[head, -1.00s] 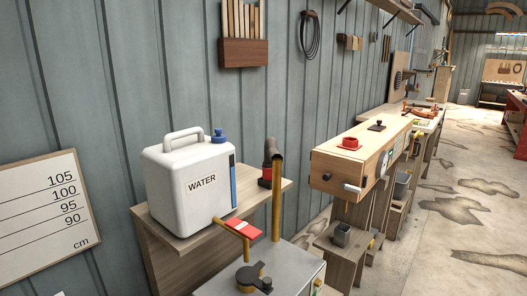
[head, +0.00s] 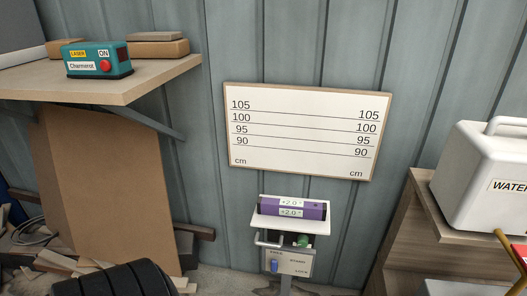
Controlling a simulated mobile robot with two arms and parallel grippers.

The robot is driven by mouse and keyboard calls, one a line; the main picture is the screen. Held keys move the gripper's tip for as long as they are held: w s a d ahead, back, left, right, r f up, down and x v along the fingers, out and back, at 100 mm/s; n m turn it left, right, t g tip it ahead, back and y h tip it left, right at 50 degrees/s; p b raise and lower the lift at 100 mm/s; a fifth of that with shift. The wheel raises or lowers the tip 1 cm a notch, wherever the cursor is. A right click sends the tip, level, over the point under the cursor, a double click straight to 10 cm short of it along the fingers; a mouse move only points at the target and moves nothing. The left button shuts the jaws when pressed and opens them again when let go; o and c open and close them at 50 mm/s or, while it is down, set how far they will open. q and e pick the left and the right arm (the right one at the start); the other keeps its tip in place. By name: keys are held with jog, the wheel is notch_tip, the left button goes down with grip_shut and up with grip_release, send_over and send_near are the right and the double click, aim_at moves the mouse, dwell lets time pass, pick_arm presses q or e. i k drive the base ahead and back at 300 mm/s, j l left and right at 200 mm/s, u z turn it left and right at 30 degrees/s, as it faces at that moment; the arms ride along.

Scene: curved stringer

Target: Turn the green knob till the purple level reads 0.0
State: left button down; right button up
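The purple level (head: 291,207) lies on a small white platform (head: 313,222) on a stand below the wall chart. Its two displays both read +2.0°. The green knob (head: 302,241) sits just under the platform, right of a grey bar handle (head: 268,242). A panel (head: 290,262) with a blue switch (head: 274,267) is below the knob; its small lettering is hard to read. Neither of my grippers shows in this view.
A white board (head: 305,130) with lines marked 90 to 105 cm hangs behind the stand. A shelf (head: 120,88) with a teal laser box (head: 98,60) is at left. Scrap wood and a black tire (head: 115,281) lie below. A white water container (head: 480,180) stands at right.

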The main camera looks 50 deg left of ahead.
aim_at(302, 239)
jog(key=u, duration=1.3)
